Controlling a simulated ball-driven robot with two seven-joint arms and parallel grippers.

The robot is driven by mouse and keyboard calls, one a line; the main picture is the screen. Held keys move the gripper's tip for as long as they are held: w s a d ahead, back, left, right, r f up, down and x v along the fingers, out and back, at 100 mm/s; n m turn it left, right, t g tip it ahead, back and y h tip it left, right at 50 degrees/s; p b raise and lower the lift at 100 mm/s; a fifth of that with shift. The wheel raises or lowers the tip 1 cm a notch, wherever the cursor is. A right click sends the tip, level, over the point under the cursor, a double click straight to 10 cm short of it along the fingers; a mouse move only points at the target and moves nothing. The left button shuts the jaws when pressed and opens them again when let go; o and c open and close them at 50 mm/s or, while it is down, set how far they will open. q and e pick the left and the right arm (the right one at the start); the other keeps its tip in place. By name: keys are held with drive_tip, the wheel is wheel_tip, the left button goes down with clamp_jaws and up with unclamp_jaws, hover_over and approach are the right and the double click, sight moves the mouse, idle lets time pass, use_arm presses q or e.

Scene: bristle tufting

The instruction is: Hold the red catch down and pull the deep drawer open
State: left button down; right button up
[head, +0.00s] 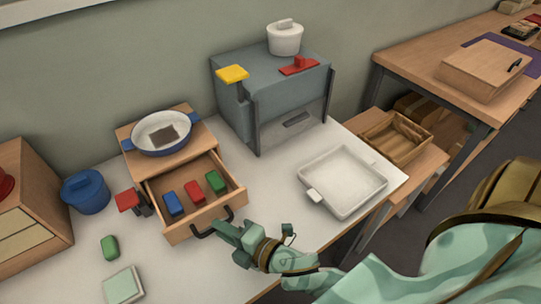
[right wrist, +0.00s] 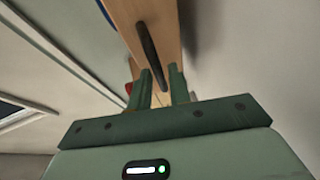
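The wooden drawer (head: 236,203) stands pulled out of its small wooden cabinet (head: 205,136), with a blue, a red and a green block inside. Its dark bar handle (head: 205,234) is on the front and also shows in the right wrist view (right wrist: 149,48). A red catch (head: 128,200) on a dark mount sits at the drawer's left side; nothing holds it. My right gripper (head: 226,231) is at the right end of the handle. In the right wrist view its fingers (right wrist: 161,82) are apart, with the handle's near end between them and gaps beside it. My left gripper is not in view.
A blue-rimmed pan (head: 162,132) sits on the cabinet. A blue pot (head: 86,191), a green block (head: 110,247) and a pale green square (head: 123,286) are at left. A grey box (head: 236,108) with yellow and red levers stands behind; a white tray (head: 343,208) is at right.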

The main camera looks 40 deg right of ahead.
drive_tip(key=p+v, duration=0.1)
drive_tip(key=v, duration=1.3)
drive_tip(key=shift+s, duration=0.15)
